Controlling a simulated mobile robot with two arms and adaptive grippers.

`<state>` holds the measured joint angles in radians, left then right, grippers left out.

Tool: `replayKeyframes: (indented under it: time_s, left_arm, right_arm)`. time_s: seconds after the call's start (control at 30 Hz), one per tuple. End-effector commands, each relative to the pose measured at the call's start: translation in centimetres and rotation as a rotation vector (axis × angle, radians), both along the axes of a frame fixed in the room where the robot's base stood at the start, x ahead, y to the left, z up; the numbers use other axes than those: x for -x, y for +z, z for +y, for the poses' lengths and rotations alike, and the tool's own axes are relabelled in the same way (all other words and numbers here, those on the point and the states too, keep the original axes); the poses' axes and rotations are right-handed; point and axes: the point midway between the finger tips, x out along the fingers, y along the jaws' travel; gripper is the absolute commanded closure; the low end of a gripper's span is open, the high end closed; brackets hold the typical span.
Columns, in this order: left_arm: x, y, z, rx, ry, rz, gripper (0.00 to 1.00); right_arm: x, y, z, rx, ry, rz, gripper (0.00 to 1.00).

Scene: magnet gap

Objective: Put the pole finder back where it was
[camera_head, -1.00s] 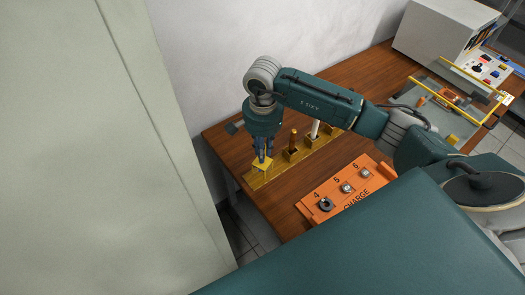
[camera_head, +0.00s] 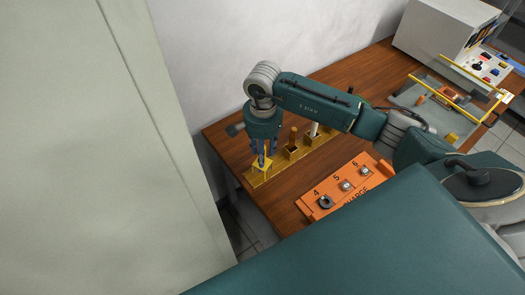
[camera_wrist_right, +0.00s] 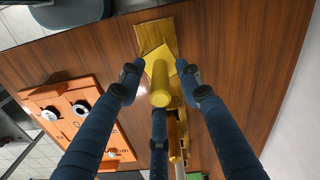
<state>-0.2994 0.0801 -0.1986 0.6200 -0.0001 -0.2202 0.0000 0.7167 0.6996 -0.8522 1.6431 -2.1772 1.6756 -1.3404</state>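A yellow cylinder (camera_wrist_right: 161,88), which I take to be the pole finder, stands in the square yellow holder at the near-left end of the yellow rack (camera_head: 254,181). The holder (camera_head: 261,166) shows under my right gripper (camera_head: 262,155) in the head view. In the right wrist view the blue fingers of my right gripper (camera_wrist_right: 160,100) are spread around the cylinder, with gaps at the sides. The gripper is open and seems to hold nothing. In the head view the fingers hide most of the cylinder. My left gripper is not in view.
Other rack slots hold a brown-handled piece (camera_head: 293,138) and a white rod (camera_head: 315,129). An orange charge panel (camera_head: 333,200) with numbered knobs lies in front. A glass-sided tray (camera_head: 440,108) and a grey console (camera_head: 440,38) stand at right. A pale wall panel (camera_head: 90,150) fills the left.

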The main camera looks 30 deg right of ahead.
Motion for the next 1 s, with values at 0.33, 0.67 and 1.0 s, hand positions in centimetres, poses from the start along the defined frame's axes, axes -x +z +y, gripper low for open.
replayKeyframes:
  time_s: [0.33, 0.67, 1.0]
  left_arm:
    - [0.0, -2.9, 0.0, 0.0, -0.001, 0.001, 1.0]
    - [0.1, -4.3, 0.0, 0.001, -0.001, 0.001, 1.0]
    - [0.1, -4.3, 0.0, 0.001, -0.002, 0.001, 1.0]
  right_arm:
    - [-0.3, 6.3, -0.1, 0.0, 0.001, -0.009, 0.65]
    - [-0.1, 11.5, -0.1, 0.001, 0.0, -0.004, 0.65]
    - [0.0, 12.1, -0.1, 0.0, 0.0, 0.0, 0.65]
